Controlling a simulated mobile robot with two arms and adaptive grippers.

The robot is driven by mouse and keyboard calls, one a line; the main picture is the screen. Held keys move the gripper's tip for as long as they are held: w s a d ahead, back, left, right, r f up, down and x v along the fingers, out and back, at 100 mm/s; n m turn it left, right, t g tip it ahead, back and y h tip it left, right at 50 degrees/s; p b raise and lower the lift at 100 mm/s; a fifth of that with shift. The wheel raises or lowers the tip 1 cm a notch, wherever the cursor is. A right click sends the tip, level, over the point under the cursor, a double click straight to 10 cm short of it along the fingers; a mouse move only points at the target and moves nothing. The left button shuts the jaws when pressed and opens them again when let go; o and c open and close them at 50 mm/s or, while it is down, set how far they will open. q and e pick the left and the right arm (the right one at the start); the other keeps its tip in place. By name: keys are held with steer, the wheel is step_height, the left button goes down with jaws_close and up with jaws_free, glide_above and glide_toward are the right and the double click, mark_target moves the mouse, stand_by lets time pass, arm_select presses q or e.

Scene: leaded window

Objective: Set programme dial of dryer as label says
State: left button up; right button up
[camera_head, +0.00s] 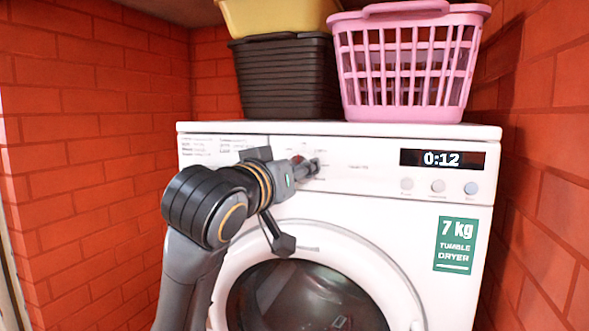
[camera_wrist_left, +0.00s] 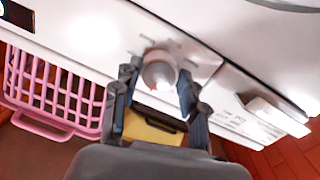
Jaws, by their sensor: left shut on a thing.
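The white dryer (camera_head: 340,209) stands ahead, with its control panel along the top. Its programme dial (camera_wrist_left: 158,72) is a round, pale knob with marks around it in the left wrist view. My left gripper (camera_head: 312,168) reaches the panel from the left and hides most of the dial in the head view. In the left wrist view my left gripper's fingers (camera_wrist_left: 160,84) are shut on the dial, one on each side. A printed label (camera_head: 205,146) is on the panel's left end; its text is too small to read. My right gripper is not in view.
The display (camera_head: 443,159) reads 0:12, above several round buttons (camera_head: 437,186). A pink basket (camera_head: 405,65), a dark crate (camera_head: 285,78) and a yellow container (camera_head: 275,17) sit on top. Red brick walls (camera_head: 90,150) close in both sides. The round door (camera_head: 315,290) is below.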

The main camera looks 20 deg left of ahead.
arm_select(q)
steer(key=shift+m, duration=0.3)
steer(key=shift+d+m+y, duration=0.1)
steer(key=shift+m+y, duration=0.5)
steer(key=shift+m, duration=7.75)
steer(key=shift+d+m+y, duration=0.1)
steer(key=shift+m+y, duration=0.5)
steer(key=shift+m, duration=7.75)
steer(key=o, duration=1)
steer(key=shift+c, duration=0.2)
steer(key=shift+o, duration=1)
